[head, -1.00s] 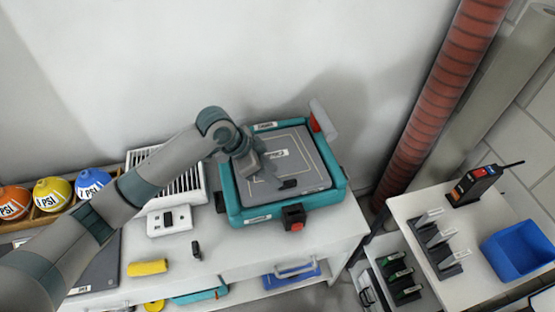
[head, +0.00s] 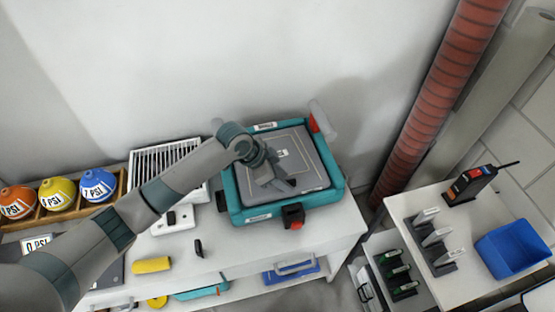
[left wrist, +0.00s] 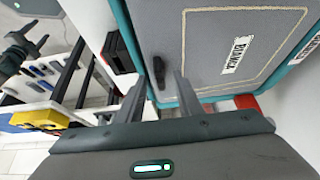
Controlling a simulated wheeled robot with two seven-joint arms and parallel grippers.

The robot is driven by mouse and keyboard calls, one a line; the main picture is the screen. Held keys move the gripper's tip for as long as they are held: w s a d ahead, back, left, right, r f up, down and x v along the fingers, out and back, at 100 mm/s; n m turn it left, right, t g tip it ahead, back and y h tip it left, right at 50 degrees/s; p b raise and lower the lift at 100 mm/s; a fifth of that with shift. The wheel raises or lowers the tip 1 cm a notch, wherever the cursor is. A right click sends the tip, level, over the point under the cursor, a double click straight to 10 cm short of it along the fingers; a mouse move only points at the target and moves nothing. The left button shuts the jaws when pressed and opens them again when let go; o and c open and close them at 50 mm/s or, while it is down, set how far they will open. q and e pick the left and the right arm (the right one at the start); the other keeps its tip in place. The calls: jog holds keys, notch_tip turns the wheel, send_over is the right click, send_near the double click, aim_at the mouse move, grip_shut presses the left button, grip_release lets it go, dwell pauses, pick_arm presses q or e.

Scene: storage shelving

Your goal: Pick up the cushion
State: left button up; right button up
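The cushion appears to be the grey, stitched pad (head: 312,165) with a white name label, lying flat inside a teal-edged frame (head: 228,190) on the white bench. In the left wrist view the cushion (left wrist: 205,50) fills the upper middle, with a small black tab (left wrist: 158,72) near its edge. My left gripper (head: 284,184) is over the front part of the cushion. In the left wrist view its two fingers (left wrist: 160,92) are apart, with the tab between and just beyond their tips. I cannot tell whether they touch it. My right gripper is not in view.
A black-and-red latch (head: 293,216) sits on the frame's front. A white slatted rack (head: 150,160), a yellow roll (head: 151,265) and several coloured balls (head: 98,186) are on the left. A blue bin (head: 512,250) stands on the right-hand table. A red pipe (head: 430,110) rises behind.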

pick_arm(q)
jog(key=shift+d+f, duration=0.15)
jog(key=shift+f, duration=0.35)
jog(key=shift+w, duration=0.1)
grip_shut()
jog(key=shift+r, duration=0.1)
jog(key=shift+r, duration=0.55)
notch_tip(320, 180, up, 17)
jog(key=b, duration=0.5)
jog(key=shift+f, duration=0.1)
